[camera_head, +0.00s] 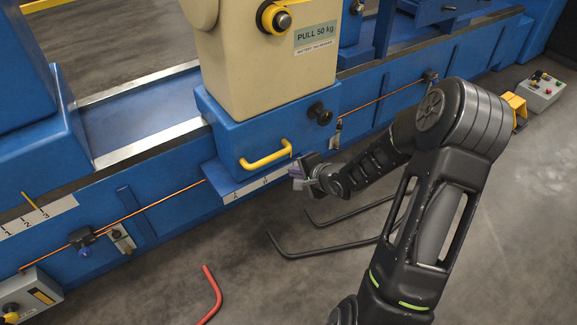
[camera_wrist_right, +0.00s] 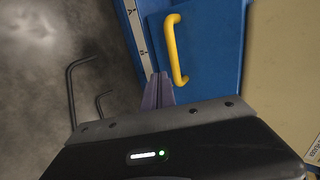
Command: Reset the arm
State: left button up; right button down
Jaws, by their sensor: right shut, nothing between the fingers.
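My right arm comes in from the lower right in the head view. Its gripper (camera_head: 300,176) is just in front of the blue base, close to the right end of the yellow handle (camera_head: 266,155). In the right wrist view the gripper's fingers (camera_wrist_right: 158,90) are together with nothing between them. The yellow handle (camera_wrist_right: 175,48) stands to the right of the fingertips there and looks apart from them. My left gripper is not in view.
A cream housing (camera_head: 268,60) stands on the blue machine bed. Black bent bars (camera_head: 330,250) and a red bent bar (camera_head: 212,292) are on the grey floor. A control box (camera_head: 541,91) sits at the right. Open floor lies at the lower middle.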

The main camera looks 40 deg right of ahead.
jog(key=shift+s+r, duration=0.25)
jog(key=shift+s, duration=0.15)
dwell(0.3)
jog(key=s+a+f+n+g+y, duration=0.1)
jog(key=s+a+f+n+g, duration=0.1)
jog(key=s+a+f+n, duration=0.35)
jog(key=s+a+f+n+g+y, duration=0.1)
jog(key=s+a+f+n+g, duration=0.1)
jog(key=a+f+n, duration=0.45)
jog(key=s+a+f+n+g+y, duration=0.1)
jog(key=s+a+f+n+g, duration=0.2)
jog(key=s+a, duration=0.65)
jog(key=s+a+f+n+g+y, duration=0.1)
jog(key=s+a+f+g, duration=0.35)
jog(key=a, duration=0.75)
notch_tip(320, 180, up, 20)
jog(key=s+t+p, duration=0.1)
jog(key=p, duration=2)
jog(key=shift+s+a+t, duration=0.25)
jog(key=shift+a+t, duration=0.05)
jog(key=shift+t, duration=0.05)
